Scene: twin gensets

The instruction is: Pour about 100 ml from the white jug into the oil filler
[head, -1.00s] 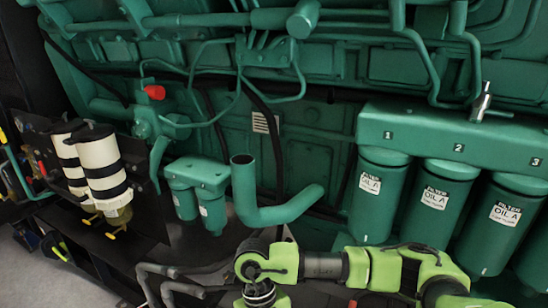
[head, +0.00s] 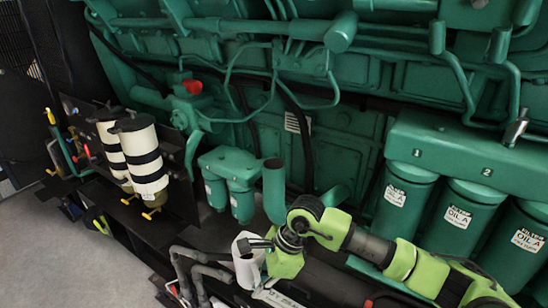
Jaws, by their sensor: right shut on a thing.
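The white jug (head: 246,268) is low in the middle of the head view. My right gripper (head: 260,244) is shut on the jug's upper right side. The jug looks near upright, and its contents cannot be seen. The oil filler (head: 274,185) is the green upright pipe with an open round top, just above and right of the jug. The jug is apart from the filler's mouth and lower than it in the picture. My right wrist hides the filler's lower bend. My left gripper is not in view.
Green oil filters (head: 399,200) hang under a numbered manifold at the right. Two small green filters (head: 228,180) stand left of the filler. White canisters with black bands (head: 140,152) are farther left. Grey bent pipes (head: 190,262) lie left of the jug.

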